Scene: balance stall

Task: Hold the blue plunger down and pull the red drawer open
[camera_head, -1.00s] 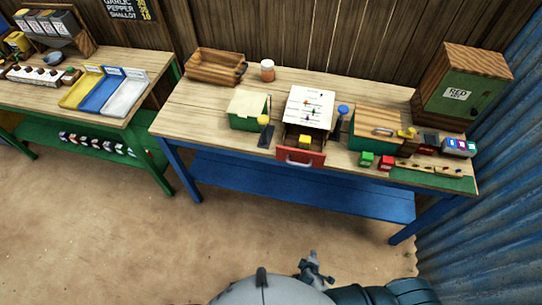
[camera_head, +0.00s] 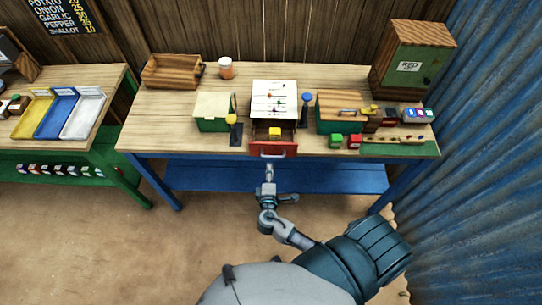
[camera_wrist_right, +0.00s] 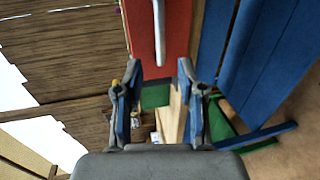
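The red drawer (camera_head: 274,149) stands out from the front of the white-topped box (camera_head: 273,96), and a yellow block (camera_head: 275,131) shows inside it. Its pale bar handle (camera_head: 272,155) also shows in the right wrist view (camera_wrist_right: 159,33). The blue plunger (camera_head: 307,98) stands upright just right of the box, with nothing touching it. My right gripper (camera_head: 268,186) is below and in front of the drawer. In the right wrist view its two fingers (camera_wrist_right: 159,68) are apart and empty, with the handle ahead between them, seemingly not touched. My left gripper is not in view.
A yellow-knobbed plunger (camera_head: 232,118) and a green box (camera_head: 212,112) stand left of the drawer box. A wooden-lidded green box (camera_head: 340,100), small green and red blocks and a cabinet (camera_head: 412,62) stand right. The floor before the table (camera_head: 150,120) is clear.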

